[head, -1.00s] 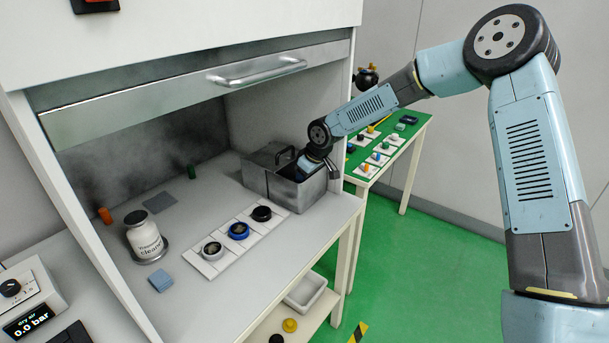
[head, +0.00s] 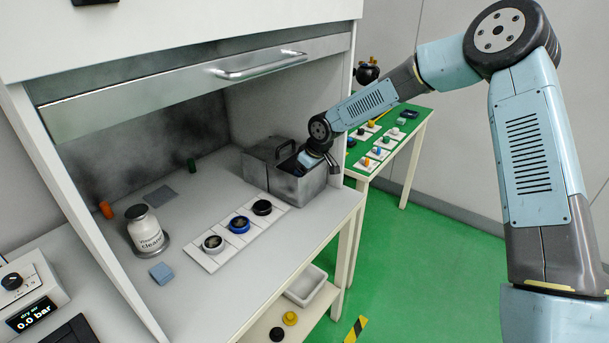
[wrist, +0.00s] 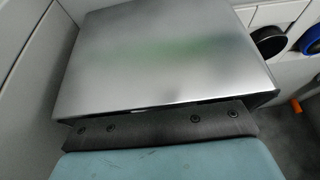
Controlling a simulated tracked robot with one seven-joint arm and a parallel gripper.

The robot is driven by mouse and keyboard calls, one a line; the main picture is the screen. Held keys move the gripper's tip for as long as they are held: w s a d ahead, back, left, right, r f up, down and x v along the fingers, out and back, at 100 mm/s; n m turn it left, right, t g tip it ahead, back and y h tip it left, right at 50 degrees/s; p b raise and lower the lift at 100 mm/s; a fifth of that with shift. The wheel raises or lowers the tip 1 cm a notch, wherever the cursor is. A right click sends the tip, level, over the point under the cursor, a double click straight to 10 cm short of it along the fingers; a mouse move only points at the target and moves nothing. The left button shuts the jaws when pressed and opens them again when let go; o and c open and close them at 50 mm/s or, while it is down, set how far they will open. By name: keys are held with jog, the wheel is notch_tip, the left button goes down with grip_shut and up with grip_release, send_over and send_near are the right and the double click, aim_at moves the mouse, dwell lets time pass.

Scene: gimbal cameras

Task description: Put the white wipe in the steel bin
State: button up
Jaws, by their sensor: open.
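The steel bin (head: 300,188) stands at the right front of the hood's worktop, with a dark handle on top. My gripper (head: 308,163) is at the bin's opening. Its fingertips are hidden by the bin and my wrist in the head view. In the wrist view, a large shiny steel surface (wrist: 165,55) of the bin fills the middle and the fingers do not show. I see no white wipe in either view. A blue wipe (head: 161,273) and a grey wipe (head: 160,196) lie on the worktop.
A white cleaner bottle (head: 145,232) stands at the left of the worktop. A white strip holds black and blue ring parts (head: 239,225) left of the bin. The raised sash (head: 190,85) hangs above. A green table (head: 400,140) stands to the right.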

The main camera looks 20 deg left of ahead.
jog(key=shift+r, duration=0.1)
jog(key=v, duration=1.3)
jog(key=shift+d+r, duration=0.2)
